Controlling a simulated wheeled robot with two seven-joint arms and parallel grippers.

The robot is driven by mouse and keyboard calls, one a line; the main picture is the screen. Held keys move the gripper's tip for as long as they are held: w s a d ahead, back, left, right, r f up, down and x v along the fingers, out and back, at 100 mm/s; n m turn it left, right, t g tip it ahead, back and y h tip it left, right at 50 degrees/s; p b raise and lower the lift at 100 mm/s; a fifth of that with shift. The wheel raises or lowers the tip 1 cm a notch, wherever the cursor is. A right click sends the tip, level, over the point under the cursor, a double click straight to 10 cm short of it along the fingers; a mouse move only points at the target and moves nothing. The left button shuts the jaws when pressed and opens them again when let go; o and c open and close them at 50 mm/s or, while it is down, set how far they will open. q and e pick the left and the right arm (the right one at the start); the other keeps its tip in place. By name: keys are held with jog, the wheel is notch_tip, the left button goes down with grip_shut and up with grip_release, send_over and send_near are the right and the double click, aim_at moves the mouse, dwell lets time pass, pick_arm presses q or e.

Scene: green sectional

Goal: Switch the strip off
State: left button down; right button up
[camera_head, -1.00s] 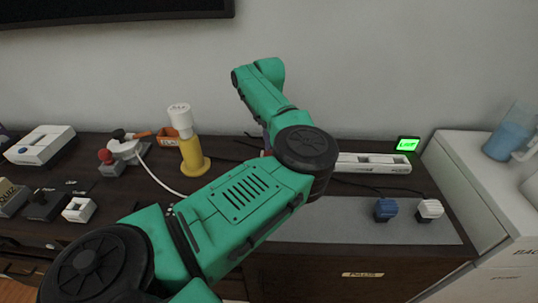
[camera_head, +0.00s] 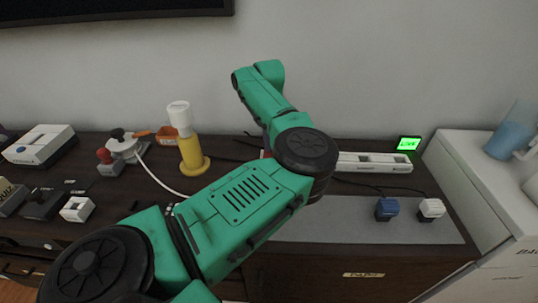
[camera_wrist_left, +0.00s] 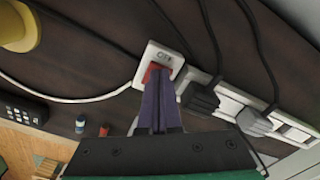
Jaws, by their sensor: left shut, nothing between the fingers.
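The white power strip (camera_head: 375,163) lies along the back of the dark cabinet top, partly hidden by my left arm in the head view. It also shows in the left wrist view (camera_wrist_left: 232,105), with plugs in it. Its red switch (camera_wrist_left: 150,72) is at the end marked with small lettering. My left gripper (camera_wrist_left: 160,78) is shut and empty, its purple fingertips at the red switch and covering part of it. I cannot tell whether they touch. A small display (camera_head: 408,144) behind the strip glows green and appears to read LIVE. My right gripper is not in view.
A dark plug (camera_wrist_left: 200,98) and a grey plug (camera_wrist_left: 254,121) sit in the strip, with cables behind. A yellow stand with a white top (camera_head: 190,150) is left of my arm. Blue (camera_head: 386,208) and white (camera_head: 431,208) blocks stand on the grey mat (camera_head: 340,222).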

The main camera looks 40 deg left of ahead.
pick_arm(q)
jog(key=shift+f+b, duration=0.3)
jog(key=shift+f, duration=0.1)
jog(key=shift+r+p, duration=1.95)
jog(key=shift+r, duration=1.6)
